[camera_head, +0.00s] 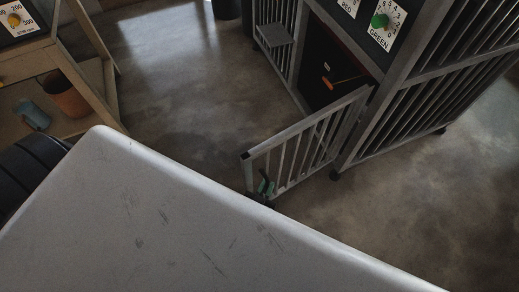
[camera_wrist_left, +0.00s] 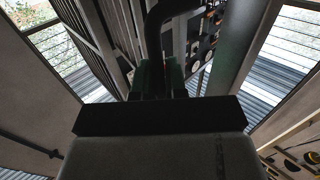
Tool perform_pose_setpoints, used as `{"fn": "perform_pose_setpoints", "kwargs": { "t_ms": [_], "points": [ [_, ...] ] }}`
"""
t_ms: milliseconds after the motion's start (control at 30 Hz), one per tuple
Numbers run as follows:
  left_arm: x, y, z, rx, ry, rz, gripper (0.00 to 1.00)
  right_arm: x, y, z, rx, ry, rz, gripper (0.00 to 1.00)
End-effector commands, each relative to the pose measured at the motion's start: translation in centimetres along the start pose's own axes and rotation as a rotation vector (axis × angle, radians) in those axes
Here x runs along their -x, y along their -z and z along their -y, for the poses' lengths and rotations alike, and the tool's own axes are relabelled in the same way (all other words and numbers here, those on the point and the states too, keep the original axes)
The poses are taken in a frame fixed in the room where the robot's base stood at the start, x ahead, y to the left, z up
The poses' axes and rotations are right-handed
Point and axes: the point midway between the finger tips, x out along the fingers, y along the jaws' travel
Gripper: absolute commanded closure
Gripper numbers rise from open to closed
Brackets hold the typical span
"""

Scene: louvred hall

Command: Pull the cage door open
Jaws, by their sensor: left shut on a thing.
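The grey barred cage door (camera_head: 308,145) stands swung well out from the cage (camera_head: 425,82), its free end toward me. The opening behind it is dark, with a small orange-brown item (camera_head: 345,82) inside. In the left wrist view my left gripper (camera_wrist_left: 158,78) is shut on a dark curved handle (camera_wrist_left: 158,30). Its grip in the head view is partly hidden by the pale surface in front. My right gripper is not in view.
A wooden shelf rack (camera_head: 98,70) stands at the left, holding a terracotta pot (camera_head: 67,97) and a blue-grey cup (camera_head: 33,116). The concrete floor (camera_head: 190,90) left of the door is clear.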

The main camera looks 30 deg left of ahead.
Motion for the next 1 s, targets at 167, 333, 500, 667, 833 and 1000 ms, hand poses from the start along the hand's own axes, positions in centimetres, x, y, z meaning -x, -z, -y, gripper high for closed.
{"fn": "perform_pose_setpoints", "kwargs": {
  "t_ms": [167,333,500,667,833,1000],
  "points": [
    [-0.46,0.22,-0.59,-0.007,-0.017,-0.005,1.00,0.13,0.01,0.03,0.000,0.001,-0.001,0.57],
    [-0.50,0.25,-0.65,-0.006,-0.018,-0.006,1.00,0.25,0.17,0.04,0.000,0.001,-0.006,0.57],
    [-0.53,0.26,-0.66,-0.006,-0.018,-0.007,1.00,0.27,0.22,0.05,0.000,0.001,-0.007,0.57],
    [-0.46,0.21,-0.61,-0.004,-0.017,-0.005,0.63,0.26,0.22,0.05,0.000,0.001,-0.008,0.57],
    [-0.36,0.13,-0.53,-0.002,-0.015,-0.003,0.63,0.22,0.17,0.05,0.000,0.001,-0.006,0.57],
    [0.11,0.07,-0.49,-0.001,-0.014,-0.001,0.63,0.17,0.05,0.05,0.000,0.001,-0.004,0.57]
  ]
}}
